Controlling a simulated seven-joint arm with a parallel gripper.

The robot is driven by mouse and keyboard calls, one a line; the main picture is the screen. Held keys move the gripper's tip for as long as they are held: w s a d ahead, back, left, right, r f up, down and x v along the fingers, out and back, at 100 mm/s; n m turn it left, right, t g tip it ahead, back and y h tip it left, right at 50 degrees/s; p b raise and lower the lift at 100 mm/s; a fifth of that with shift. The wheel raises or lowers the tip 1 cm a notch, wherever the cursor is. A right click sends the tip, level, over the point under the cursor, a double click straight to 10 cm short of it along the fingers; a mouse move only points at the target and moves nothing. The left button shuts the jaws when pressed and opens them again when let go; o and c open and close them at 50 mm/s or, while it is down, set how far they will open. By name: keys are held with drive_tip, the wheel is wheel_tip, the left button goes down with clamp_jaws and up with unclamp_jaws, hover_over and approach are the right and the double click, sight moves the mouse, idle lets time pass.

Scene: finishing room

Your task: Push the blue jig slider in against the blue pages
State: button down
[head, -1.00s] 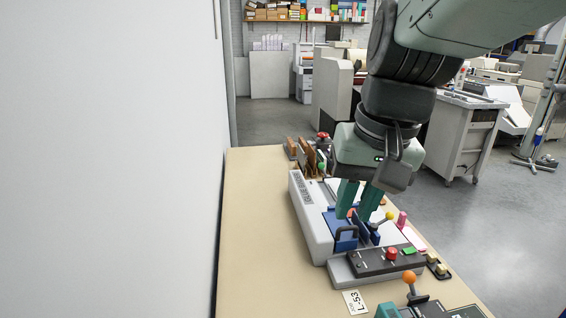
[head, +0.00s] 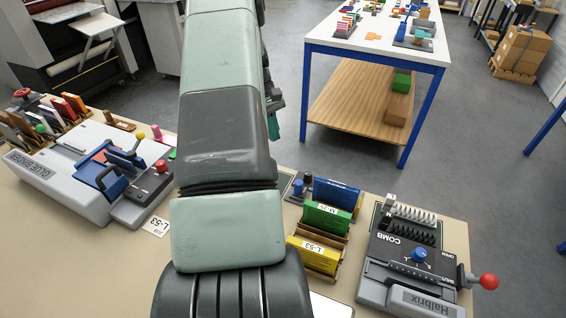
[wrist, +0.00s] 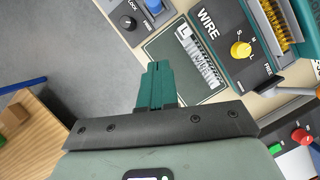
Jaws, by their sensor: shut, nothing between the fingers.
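The blue jig (head: 88,170) sits on the front of the grey glue binder (head: 60,185) at the left of the head view. Its slider has a dark blue loop handle (head: 112,184). An upright blue slab (head: 126,160), perhaps the blue pages, stands close to the handle; I cannot tell whether they touch. My gripper's teal fingers (wrist: 155,86) are shut and empty in the wrist view, in front of a teal wire machine (wrist: 232,45). In the head view the fingers (head: 273,125) show only partly past my arm, well away from the jig.
A comb machine (head: 410,260) with a red-knobbed lever stands at the right. A rack of blue, green and yellow blocks (head: 325,215) stands beside it. A blue-legged table (head: 375,50) is behind. My arm hides the bench middle. A yellow-knobbed lever (head: 140,136) rises by the jig.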

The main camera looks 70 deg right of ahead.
approach(300, 189)
drive_tip(key=w+d+f, duration=0.1)
drive_tip(key=f, duration=0.1)
drive_tip(key=w+f, duration=0.1)
drive_tip(key=w+d+f, duration=0.1)
drive_tip(key=w+f, duration=0.1)
drive_tip(key=shift+d+f, duration=0.3)
drive_tip(key=shift+d, duration=0.05)
drive_tip(key=shift+s+a+r, duration=0.1)
drive_tip(key=shift+s+a, duration=0.2)
drive_tip(key=shift+s, duration=0.25)
drive_tip(key=shift+s+a, duration=0.25)
drive_tip(key=shift+s, duration=0.3)
drive_tip(key=shift+s+a, duration=0.35)
drive_tip(key=shift+s, duration=0.25)
drive_tip(key=shift+s, duration=0.1)
drive_tip(key=s, duration=0.2)
drive_tip(key=shift+s, duration=0.4)
